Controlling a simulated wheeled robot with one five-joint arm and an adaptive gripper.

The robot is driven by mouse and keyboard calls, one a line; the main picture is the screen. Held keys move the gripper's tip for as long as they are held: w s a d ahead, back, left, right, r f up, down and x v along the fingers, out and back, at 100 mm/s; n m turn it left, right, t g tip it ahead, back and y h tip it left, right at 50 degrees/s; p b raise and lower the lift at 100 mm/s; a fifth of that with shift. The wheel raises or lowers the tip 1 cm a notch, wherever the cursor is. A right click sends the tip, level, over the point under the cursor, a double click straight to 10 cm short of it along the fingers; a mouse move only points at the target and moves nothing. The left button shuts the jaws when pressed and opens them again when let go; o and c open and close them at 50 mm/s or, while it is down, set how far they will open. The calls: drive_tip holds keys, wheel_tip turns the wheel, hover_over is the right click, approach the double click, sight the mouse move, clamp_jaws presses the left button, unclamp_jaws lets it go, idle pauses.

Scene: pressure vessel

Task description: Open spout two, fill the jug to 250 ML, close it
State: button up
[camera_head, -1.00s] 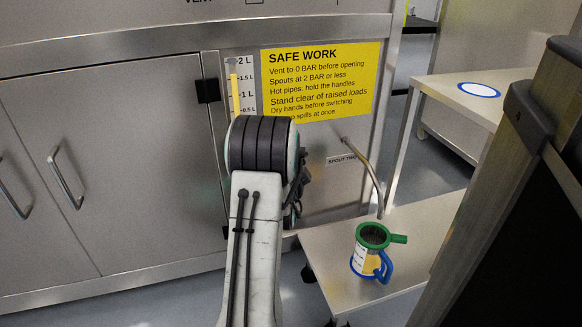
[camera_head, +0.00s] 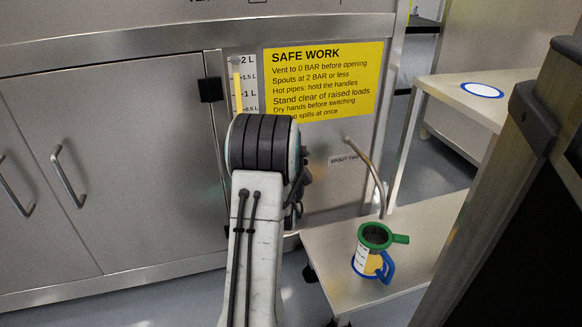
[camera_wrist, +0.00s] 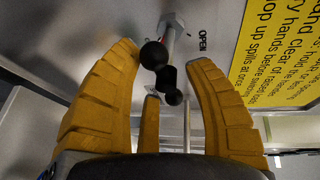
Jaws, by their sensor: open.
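My gripper (camera_wrist: 165,58) is open in the wrist view, its yellow fingers spread around a lever with black ball knobs (camera_wrist: 155,56). I cannot tell whether any finger touches the lever. The word OPEN (camera_wrist: 203,40) is on the panel beside it. In the head view my arm hides the lever and most of the gripper. The bent metal spout (camera_head: 370,168) comes out of the panel by the SPOUT TWO label (camera_head: 345,160). No stream shows.
The jug stands on a metal cart top (camera_head: 425,240). A yellow SAFE WORK sign (camera_head: 320,80) and a level gauge (camera_head: 237,85) are on the panel. A side table (camera_head: 450,90) bears a blue-ringed white disc (camera_head: 482,90). A dark-sided structure fills the right edge.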

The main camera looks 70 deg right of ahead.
drive_tip(key=v, duration=0.7)
drive_tip(key=shift+w, duration=0.1)
idle(0.7)
